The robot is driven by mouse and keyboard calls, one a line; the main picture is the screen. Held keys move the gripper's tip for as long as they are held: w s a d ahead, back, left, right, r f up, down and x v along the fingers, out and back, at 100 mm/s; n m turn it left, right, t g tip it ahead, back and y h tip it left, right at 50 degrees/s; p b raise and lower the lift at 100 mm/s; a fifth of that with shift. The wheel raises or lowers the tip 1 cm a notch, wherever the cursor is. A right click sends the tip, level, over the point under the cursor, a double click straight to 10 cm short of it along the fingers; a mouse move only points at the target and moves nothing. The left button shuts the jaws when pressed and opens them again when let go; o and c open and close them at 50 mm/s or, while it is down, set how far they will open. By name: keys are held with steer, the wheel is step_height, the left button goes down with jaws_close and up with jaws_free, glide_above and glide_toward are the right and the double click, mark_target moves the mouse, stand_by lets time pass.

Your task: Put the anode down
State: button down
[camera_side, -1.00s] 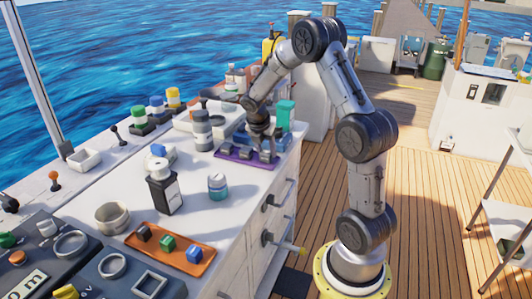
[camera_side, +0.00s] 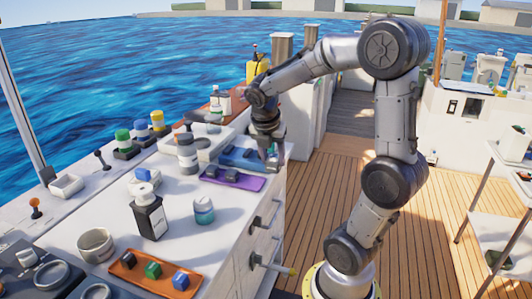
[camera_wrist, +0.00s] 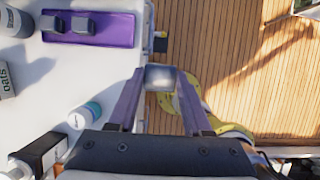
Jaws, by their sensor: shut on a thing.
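The anode, a small grey block (camera_wrist: 160,77), is clamped between the two fingertips of my gripper (camera_wrist: 160,84) in the wrist view. It is held in the air, and the wooden deck and the worktop's edge show beyond it. In the side view my gripper (camera_side: 268,150) points down near the far right end of the worktop; the block is hard to make out there. The purple tray (camera_side: 250,184) lies nearby with two similar grey blocks on it. That tray is also at the upper left of the wrist view (camera_wrist: 115,28).
A blue tray (camera_side: 232,155) with items lies behind the purple tray. A dark bottle (camera_side: 150,218), a teal-banded jar (camera_side: 203,210) and an orange tray (camera_side: 128,276) with three cubes stand nearer. Bare white worktop (camera_side: 225,225) lies beside the jar. Drawer handles stick out at the right side.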

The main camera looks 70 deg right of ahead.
steer(key=shift+s+a+r, duration=0.15)
steer(key=shift+s, duration=0.1)
steer(key=shift+r+n, duration=0.35)
steer(key=shift+n, duration=0.05)
steer(key=w+d+r, duration=0.4)
steer(key=d+r, duration=0.2)
steer(key=d, duration=0.3)
steer(key=w+d+r, duration=0.4)
steer(key=d+r, duration=0.2)
steer(key=d, duration=0.2)
steer(key=shift+m, duration=0.4)
steer(key=w+d+f, duration=0.1)
steer(key=d+f, duration=0.2)
steer(key=d, duration=0.2)
steer(key=w+d+f, duration=0.2)
steer(key=d+f, duration=0.1)
steer(key=d, duration=0.3)
steer(key=w+d+f, duration=0.1)
steer(key=d+f, duration=0.3)
steer(key=d, duration=0.1)
steer(key=shift+w+d, duration=0.2)
steer(key=shift+d, duration=0.2)
steer(key=shift+w+d+f, duration=0.3)
steer(key=shift+d+f, duration=0.15)
steer(key=shift+f, duration=0.2)
steer(key=shift+d+f, duration=0.1)
steer(key=shift+f, duration=1.4)
steer(key=shift+f, duration=0.15)
